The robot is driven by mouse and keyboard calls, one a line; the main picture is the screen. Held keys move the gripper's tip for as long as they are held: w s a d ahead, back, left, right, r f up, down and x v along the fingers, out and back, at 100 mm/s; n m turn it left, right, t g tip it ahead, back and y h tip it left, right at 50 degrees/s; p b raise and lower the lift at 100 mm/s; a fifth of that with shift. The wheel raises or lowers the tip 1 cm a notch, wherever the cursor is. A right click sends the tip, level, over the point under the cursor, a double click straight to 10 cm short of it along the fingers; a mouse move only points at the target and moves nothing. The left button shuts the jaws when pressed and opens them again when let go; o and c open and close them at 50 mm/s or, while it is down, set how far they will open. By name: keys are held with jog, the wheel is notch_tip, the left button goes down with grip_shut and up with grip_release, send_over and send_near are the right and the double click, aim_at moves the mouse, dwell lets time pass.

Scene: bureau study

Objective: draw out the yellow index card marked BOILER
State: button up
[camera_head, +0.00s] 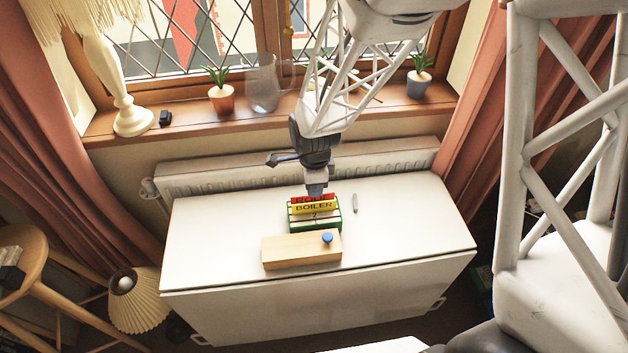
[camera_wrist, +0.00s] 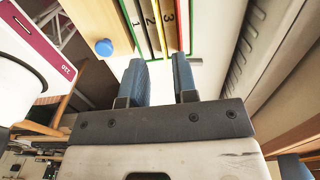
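The yellow card (camera_head: 314,208) marked BOILER stands upright in a green box (camera_head: 318,226) on the white table. A red card (camera_head: 327,197) stands just behind it, its lettering partly covered. My gripper (camera_head: 316,190) points down, just above and behind the cards in the head view. In the wrist view its two blue-grey fingers (camera_wrist: 160,80) are apart, with nothing visibly held between them. Whether they touch a card is hidden.
A wooden block (camera_head: 290,252) with a blue knob (camera_head: 327,238) lies in front of the box. A small grey stick-like object (camera_head: 355,203) lies to its right. A radiator (camera_head: 250,172) and potted plants on the sill are behind. Both sides of the white table (camera_head: 215,225) are clear.

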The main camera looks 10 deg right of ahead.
jog(key=shift+f, duration=3.55)
grip_shut()
jog(key=shift+r, duration=0.2)
jog(key=shift+r, duration=2.8)
